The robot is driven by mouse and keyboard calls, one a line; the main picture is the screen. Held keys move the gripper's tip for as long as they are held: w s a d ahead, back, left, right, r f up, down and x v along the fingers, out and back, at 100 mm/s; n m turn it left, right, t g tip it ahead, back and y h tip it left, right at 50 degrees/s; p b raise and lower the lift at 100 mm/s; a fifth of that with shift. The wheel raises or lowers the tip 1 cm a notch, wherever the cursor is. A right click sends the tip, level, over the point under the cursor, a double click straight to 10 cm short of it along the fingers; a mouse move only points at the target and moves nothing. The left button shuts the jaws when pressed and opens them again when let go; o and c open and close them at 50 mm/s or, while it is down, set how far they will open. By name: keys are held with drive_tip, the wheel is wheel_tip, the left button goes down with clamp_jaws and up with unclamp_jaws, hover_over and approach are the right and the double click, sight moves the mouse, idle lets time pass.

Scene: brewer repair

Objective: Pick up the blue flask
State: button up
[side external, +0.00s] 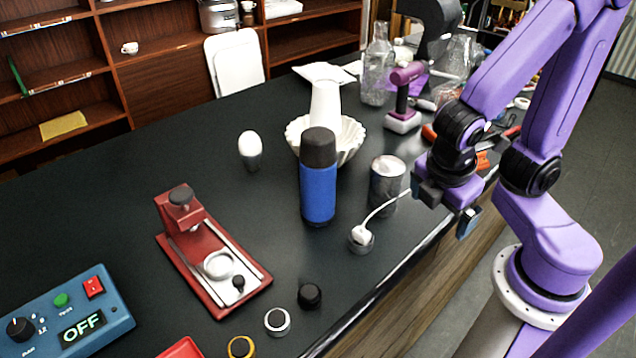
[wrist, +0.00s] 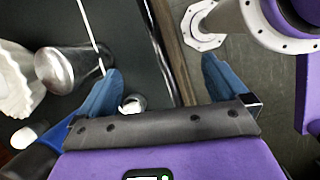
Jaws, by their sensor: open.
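The blue flask (side external: 318,190) has a black cap and stands upright on the dark counter in the side view. In the wrist view, part of what looks like the flask (wrist: 42,152) shows at the lower left, mostly hidden behind my gripper. My gripper (side external: 440,208) is to the right of the flask, near the counter's front edge, and apart from it. In the wrist view its blue fingers (wrist: 160,88) are spread wide with nothing between them in their grip.
A metal cup (side external: 387,182) stands between the flask and my gripper. A white corded piece (side external: 362,236) sits in front of it. A white fluted bowl (side external: 350,141) is close behind the flask. A red stand (side external: 215,255) is to the left, with clear counter between.

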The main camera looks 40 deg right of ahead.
drive_tip(key=w+a+n+t+h, duration=0.4)
drive_tip(key=w+n+t+h, duration=0.1)
drive_tip(key=w+n+h, duration=0.1)
drive_tip(key=n+t, duration=0.8)
drive_tip(key=t, duration=0.1)
approach(324, 159)
drive_tip(key=x, duration=0.7)
drive_tip(key=shift+w+d, duration=0.2)
drive_tip(key=shift+w, duration=0.05)
drive_tip(key=shift+a+x, duration=0.25)
drive_tip(key=shift+x, duration=2.75)
drive_tip(key=shift+w, duration=0.1)
drive_tip(key=c, duration=1.7)
